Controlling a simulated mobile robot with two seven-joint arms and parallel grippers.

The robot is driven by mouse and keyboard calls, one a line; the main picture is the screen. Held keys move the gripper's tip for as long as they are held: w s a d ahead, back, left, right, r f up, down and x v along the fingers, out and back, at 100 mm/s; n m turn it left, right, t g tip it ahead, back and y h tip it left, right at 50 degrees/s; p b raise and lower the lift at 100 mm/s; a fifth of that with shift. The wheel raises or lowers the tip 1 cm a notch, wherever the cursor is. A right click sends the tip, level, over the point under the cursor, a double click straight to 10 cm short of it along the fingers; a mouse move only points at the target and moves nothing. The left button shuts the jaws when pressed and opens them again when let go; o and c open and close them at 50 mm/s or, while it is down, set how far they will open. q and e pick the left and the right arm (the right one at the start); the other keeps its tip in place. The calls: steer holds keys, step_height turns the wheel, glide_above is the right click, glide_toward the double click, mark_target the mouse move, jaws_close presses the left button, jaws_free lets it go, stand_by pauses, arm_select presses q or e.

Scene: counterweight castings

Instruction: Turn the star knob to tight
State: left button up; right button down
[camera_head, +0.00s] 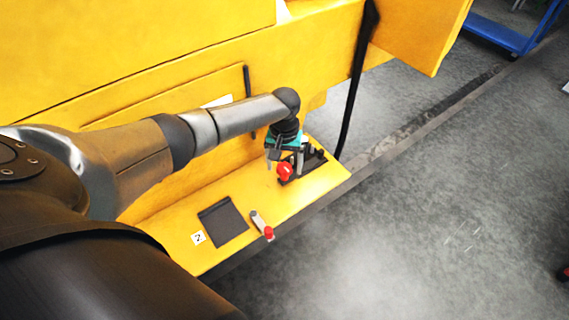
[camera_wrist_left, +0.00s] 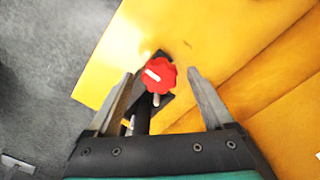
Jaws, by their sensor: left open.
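The red star knob (camera_head: 285,171) sits on a black clamp-like fixture (camera_head: 310,163) at the far end of the yellow ledge. In the left wrist view the knob (camera_wrist_left: 159,77) has a lobed rim and a short white mark across its face. My left gripper (camera_head: 278,158) is above and beside the knob in the head view. In the left wrist view its two fingers (camera_wrist_left: 165,73) are spread wide, one to each side of the knob, with gaps between them and the knob. Whether the fingertips reach the knob's height I cannot tell. My right gripper is not in view.
On the same yellow ledge (camera_head: 275,212) lie a dark flat plate (camera_head: 223,222), a small white marker tag (camera_head: 198,238) and a grey lever with a red end (camera_head: 261,225). A yellow wall (camera_head: 130,45) rises behind. A black upright bar (camera_head: 355,85) stands beyond the fixture. Grey floor lies to the right.

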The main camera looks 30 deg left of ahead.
arm_select(q)
steer(key=c, duration=1.4)
steer(key=shift+o, duration=0.2)
